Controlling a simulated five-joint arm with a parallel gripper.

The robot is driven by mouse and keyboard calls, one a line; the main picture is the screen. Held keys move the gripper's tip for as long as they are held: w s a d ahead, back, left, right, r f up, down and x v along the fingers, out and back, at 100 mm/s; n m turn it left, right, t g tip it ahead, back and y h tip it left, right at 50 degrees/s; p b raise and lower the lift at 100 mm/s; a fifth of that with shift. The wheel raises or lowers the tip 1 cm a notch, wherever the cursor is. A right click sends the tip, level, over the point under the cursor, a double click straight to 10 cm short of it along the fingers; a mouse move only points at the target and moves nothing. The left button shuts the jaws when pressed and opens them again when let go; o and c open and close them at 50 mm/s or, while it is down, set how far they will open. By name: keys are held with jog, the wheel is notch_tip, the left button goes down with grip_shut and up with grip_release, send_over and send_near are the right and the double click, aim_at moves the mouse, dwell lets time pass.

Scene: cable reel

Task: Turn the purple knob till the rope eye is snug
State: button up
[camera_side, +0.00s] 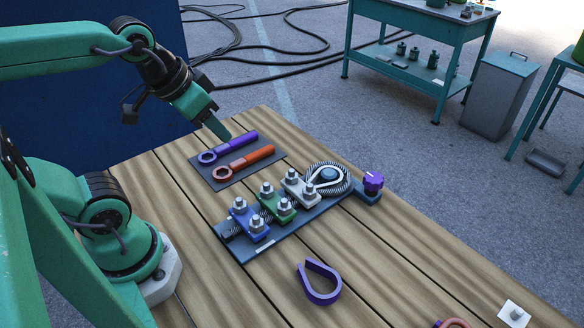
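The purple knob (373,181) stands at the right end of a dark base plate (245,250) on the wooden table. Beside it, the rope eye (346,186) loops around a pale metal thimble (312,178). I cannot tell how tightly it sits. The rope runs left under a white clamp (297,186), a green clamp (284,208) and a blue clamp (244,218), each with nuts on top. My gripper (224,136) is above the back of the table, pointing down over the tool mat, well left of the knob. Its finger gap is not visible.
A purple wrench (236,144) and an orange wrench (250,158) lie on a dark mat (222,180). A loose purple thimble (320,285) lies in front of the plate. A white square with a bolt (514,314) is at the lower right.

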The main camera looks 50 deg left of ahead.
jog(key=o, duration=0.5)
jog(key=shift+w+r, duration=0.15)
jog(key=shift+o, duration=0.2)
jog(key=w+d+n+g, duration=0.1)
jog(key=w+d+n, duration=0.15)
jog(key=w, duration=0.35)
jog(key=w+d+r+n+g, duration=0.1)
jog(key=w+n, duration=0.3)
jog(key=w, duration=0.2)
jog(key=w+d+n+g, duration=0.1)
jog(key=w+d+n, duration=0.15)
jog(key=w, duration=0.35)
jog(key=w+d+f+n+g, duration=0.1)
jog(key=w+d+f+n, duration=0.2)
jog(key=w+f, duration=0.1)
jog(key=w+d+f+n, duration=0.3)
jog(key=w+f, duration=0.1)
jog(key=w+d+f+n+g, duration=0.1)
jog(key=w+d+f+n, duration=0.1)
jog(key=w+f, duration=0.2)
jog(key=shift+w+d+f+n+g, duration=0.25)
jog(key=shift+w+d+n+g, duration=0.05)
jog(key=shift+d+n, duration=0.1)
jog(key=shift+w+d+f, duration=0.1)
jog(key=shift+f, duration=0.1)
